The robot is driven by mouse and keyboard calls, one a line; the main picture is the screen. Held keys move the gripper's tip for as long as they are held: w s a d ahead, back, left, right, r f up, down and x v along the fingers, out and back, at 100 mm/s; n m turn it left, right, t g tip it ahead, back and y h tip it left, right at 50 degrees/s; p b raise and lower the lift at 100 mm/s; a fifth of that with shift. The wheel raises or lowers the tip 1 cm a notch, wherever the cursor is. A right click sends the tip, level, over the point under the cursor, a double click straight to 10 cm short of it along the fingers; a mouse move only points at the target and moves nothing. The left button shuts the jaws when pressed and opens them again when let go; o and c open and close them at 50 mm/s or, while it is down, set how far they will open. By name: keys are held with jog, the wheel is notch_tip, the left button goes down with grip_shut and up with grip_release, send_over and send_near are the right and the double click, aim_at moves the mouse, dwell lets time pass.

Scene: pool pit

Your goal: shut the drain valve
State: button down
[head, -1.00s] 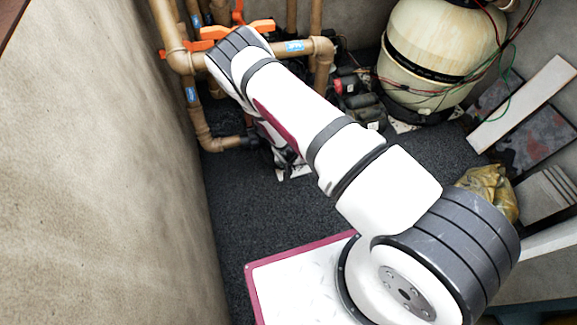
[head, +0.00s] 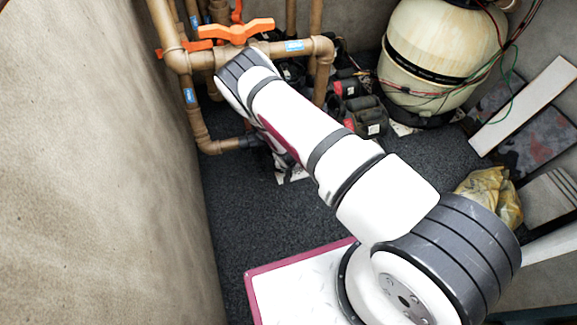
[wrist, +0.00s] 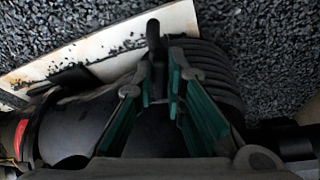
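In the wrist view my gripper (wrist: 158,82) has its two teal-padded fingers close together over dark pump-like equipment. A dark upright lever-like piece (wrist: 154,38) stands in the narrow gap at the fingertips. I cannot tell whether the fingers press on it or only flank it. In the head view my gripper is hidden behind my arm, low beside the pipes. An orange valve handle (head: 237,31) sits on top of the tan pipework, just above my arm's bend. Another orange handle (head: 186,48) is to its left. No label shows which valve is the drain.
Tan pipes (head: 192,122) run along the concrete wall (head: 95,150) at left. Black and red pumps (head: 367,117) and a cream filter tank (head: 435,50) stand at the back right. A yellow bag (head: 488,192) and leaning boards are at right. Dark gravel floor (head: 232,205) is open near the wall.

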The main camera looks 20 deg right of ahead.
jog(key=shift+a+m+b, duration=0.1)
jog(key=shift+m+b, duration=0.2)
jog(key=shift+b, duration=0.05)
jog(key=shift+w+a+f+m+g+h+b, duration=0.15)
jog(key=shift+m+g+h+b, duration=0.2)
jog(key=shift+m+b, duration=0.45)
jog(key=shift+w+a+m+g+h, duration=0.1)
jog(key=shift+m+g+h, duration=0.2)
jog(key=shift+m, duration=0.65)
jog(key=shift+w+a+m+g+h, duration=0.1)
jog(key=shift+m+h, duration=0.25)
jog(key=shift+m, duration=0.6)
jog(key=shift+s, duration=0.1)
jog(key=c, duration=1.6)
grip_release()
jog(key=shift+c, duration=0.2)
jog(key=shift+d, duration=0.1)
